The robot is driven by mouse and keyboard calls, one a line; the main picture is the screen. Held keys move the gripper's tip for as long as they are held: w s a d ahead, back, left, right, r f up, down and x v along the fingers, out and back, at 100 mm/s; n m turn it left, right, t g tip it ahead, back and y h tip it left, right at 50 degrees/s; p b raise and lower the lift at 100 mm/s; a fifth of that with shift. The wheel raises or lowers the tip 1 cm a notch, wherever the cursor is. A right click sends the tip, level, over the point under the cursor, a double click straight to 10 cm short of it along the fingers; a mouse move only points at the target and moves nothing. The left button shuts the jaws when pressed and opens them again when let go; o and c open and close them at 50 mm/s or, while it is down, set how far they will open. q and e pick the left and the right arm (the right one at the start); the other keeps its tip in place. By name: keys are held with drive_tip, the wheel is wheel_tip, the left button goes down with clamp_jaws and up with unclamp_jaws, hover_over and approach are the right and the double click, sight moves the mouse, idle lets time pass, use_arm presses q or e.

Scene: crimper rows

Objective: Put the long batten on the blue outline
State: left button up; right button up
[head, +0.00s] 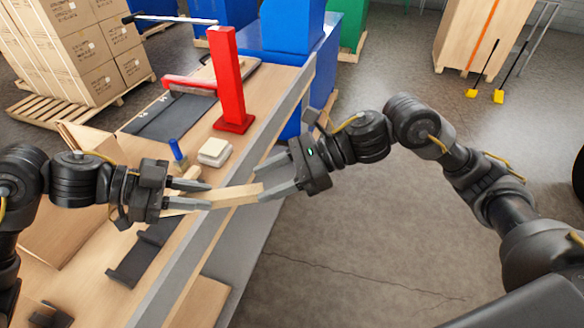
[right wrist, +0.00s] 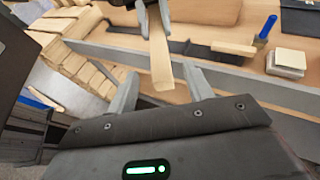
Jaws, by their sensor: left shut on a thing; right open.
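The long batten (head: 236,195) is a pale wooden bar held in the air near the table's front edge. My left gripper (head: 207,194) is shut on it, and the batten's free end sticks out to the right. My right gripper (head: 264,180) is open, facing the left one, with its fingers either side of that free end. In the right wrist view the batten (right wrist: 160,68) points between the open fingers (right wrist: 161,80), with gaps on both sides. I cannot make out a blue outline in either view.
A red post (head: 229,80) stands on the wooden table, near a white block (head: 214,152) and a blue-handled tool (head: 176,149). Black holders (head: 140,260) sit at the near left. Several wood pieces (right wrist: 75,60) lie at left in the wrist view.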

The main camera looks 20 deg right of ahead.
sight(246, 190)
drive_tip(key=x, duration=0.6)
drive_tip(key=c, duration=0.9)
use_arm(q)
drive_tip(key=o, duration=0.5)
use_arm(e)
drive_tip(key=shift+c, duration=0.9)
use_arm(q)
drive_tip(key=o, duration=0.6)
drive_tip(key=shift+c, duration=0.2)
drive_tip(key=shift+a, duration=0.15)
